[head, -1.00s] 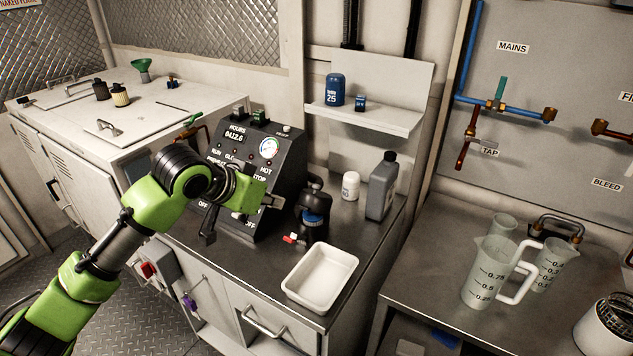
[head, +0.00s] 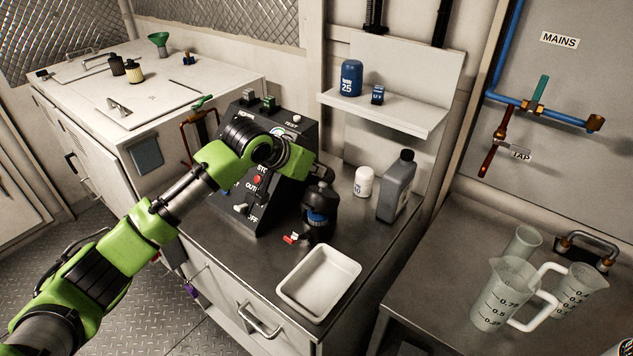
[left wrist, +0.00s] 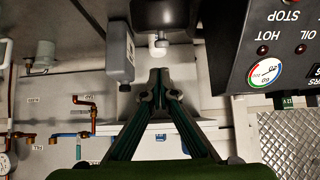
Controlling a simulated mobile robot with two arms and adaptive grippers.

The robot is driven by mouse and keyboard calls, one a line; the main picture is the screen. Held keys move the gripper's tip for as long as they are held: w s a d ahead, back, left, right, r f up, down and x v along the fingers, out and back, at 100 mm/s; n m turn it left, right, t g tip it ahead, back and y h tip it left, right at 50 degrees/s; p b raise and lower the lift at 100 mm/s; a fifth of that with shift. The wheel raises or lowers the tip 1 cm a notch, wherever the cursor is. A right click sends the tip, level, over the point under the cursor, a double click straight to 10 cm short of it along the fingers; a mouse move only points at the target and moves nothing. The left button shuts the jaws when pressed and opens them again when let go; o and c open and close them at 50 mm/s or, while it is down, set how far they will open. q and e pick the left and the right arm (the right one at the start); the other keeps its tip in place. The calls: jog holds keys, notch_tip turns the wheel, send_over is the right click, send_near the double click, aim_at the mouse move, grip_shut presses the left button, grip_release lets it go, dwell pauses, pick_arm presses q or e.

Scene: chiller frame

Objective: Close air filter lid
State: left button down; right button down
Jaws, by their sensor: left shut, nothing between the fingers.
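The air filter is most likely the black canister with a blue band (head: 319,222) on the counter, just right of the control panel. Its top is partly hidden by my left arm, so I cannot tell how its lid sits. My left gripper (head: 327,173) is at the height of the canister's top, partly hidden behind its own wrist. In the left wrist view, which is upside down, the fingers (left wrist: 159,76) are together and empty. A dark rounded body (left wrist: 165,14), likely the canister, shows beyond them; contact cannot be told. My right gripper is out of view.
The control panel (head: 262,185) stands left of the canister. A white bottle (head: 364,182) and a grey bottle (head: 397,188) stand to its right, below a shelf (head: 390,115). A white tray (head: 319,282) lies in front. Measuring jugs (head: 500,295) stand on the right counter.

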aim_at(317, 196)
pick_arm(q)
jog(key=x, duration=0.3)
jog(key=shift+d+f+p, duration=0.1)
jog(key=shift+p, duration=0.25)
jog(key=shift+s+a+f+p, duration=0.3)
jog(key=shift+f, duration=0.2)
jog(key=shift+s+a+f+p, duration=0.25)
jog(key=shift+s+f+p, duration=0.1)
jog(key=shift+f, duration=0.15)
jog(key=shift+s+a+f, duration=0.25)
jog(key=shift+s+f, duration=0.05)
jog(key=shift+f, duration=0.3)
jog(key=shift+w+d, duration=0.1)
